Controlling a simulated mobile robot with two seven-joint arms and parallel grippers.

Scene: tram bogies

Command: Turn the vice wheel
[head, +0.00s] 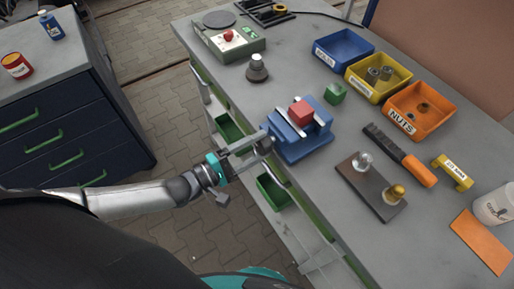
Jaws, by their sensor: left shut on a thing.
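A blue vice (306,146) stands on the grey workbench near its front edge, with a red block (301,111) between its pale jaws. The vice wheel is on the side of the vice facing my arm and is mostly hidden by my fingers. My left gripper (262,145) reaches in from the left, its fingertips at the wheel and shut on it. My right gripper is not in view.
A green block (335,94) lies just behind the vice. Blue (343,50), yellow (378,77) and orange (419,108) bins stand behind. A brush (400,155) and a dark board (371,186) with two knobs lie right. A scale (230,40) stands at the far left.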

